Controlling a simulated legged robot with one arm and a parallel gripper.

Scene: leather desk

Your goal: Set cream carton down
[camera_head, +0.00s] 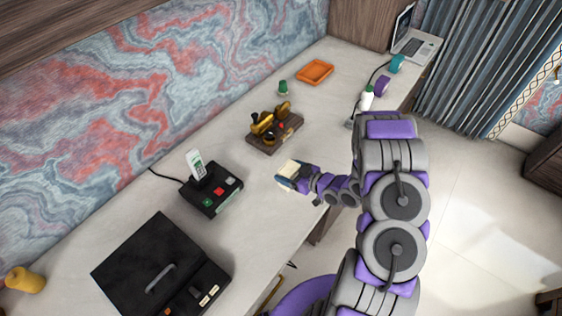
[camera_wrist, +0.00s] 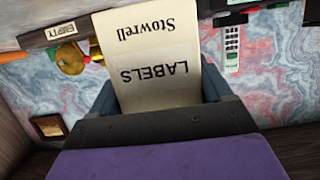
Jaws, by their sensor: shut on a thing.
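The cream carton (camera_head: 290,168) is at the end of my arm, over the front part of the desk (camera_head: 262,212) in the head view. My gripper (camera_head: 292,178) is shut on it. In the wrist view the carton (camera_wrist: 155,60) stands between the two blue-grey fingers of my gripper (camera_wrist: 160,92), with the upside-down words "LABELS" and "Stowrell" on its face. I cannot tell whether the carton touches the desk; its underside is hidden.
A brass device on a wooden base (camera_head: 274,132) stands behind the carton. A black dock (camera_head: 212,193) with a white handset is to its left, and a large black case (camera_head: 160,262) is nearer. An orange tray (camera_head: 314,72) lies farther back. Bare desk surrounds the carton.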

